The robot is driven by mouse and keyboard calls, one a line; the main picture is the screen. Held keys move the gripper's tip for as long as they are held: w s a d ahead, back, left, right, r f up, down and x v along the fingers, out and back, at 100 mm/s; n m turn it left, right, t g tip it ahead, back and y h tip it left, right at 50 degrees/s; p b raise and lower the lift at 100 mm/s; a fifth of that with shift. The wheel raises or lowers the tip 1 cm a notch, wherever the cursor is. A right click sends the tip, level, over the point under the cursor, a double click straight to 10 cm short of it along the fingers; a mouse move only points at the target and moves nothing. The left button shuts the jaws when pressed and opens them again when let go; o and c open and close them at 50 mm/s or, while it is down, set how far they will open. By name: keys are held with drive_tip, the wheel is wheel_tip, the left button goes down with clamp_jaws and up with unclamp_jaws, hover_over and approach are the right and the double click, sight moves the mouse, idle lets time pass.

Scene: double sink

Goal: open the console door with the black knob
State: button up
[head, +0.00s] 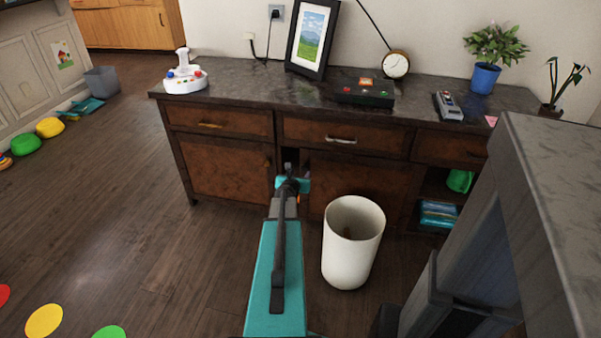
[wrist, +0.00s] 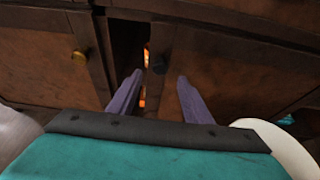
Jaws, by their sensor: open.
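The console (head: 225,165) is a dark wooden cabinet with a grey stone-like top. In the wrist view, the door with the black knob (wrist: 225,70) is on the right, with a dark gap along its left edge, so it looks slightly ajar. The black knob (wrist: 158,66) is near that edge. My gripper (wrist: 160,75) is open, its two purple fingers on either side of the knob. I cannot tell whether either touches it. In the head view, my gripper (head: 292,184) is at the console front, and my arm hides part of the door.
A white bin (head: 345,265) stands on the floor just right of my arm. The neighbouring left door (wrist: 45,60) looks closed and has a brass knob (wrist: 78,57). Something orange (wrist: 146,58) shows inside the gap.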

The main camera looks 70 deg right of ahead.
drive_tip(key=v, duration=0.6)
drive_tip(key=shift+s, duration=0.15)
idle(0.5)
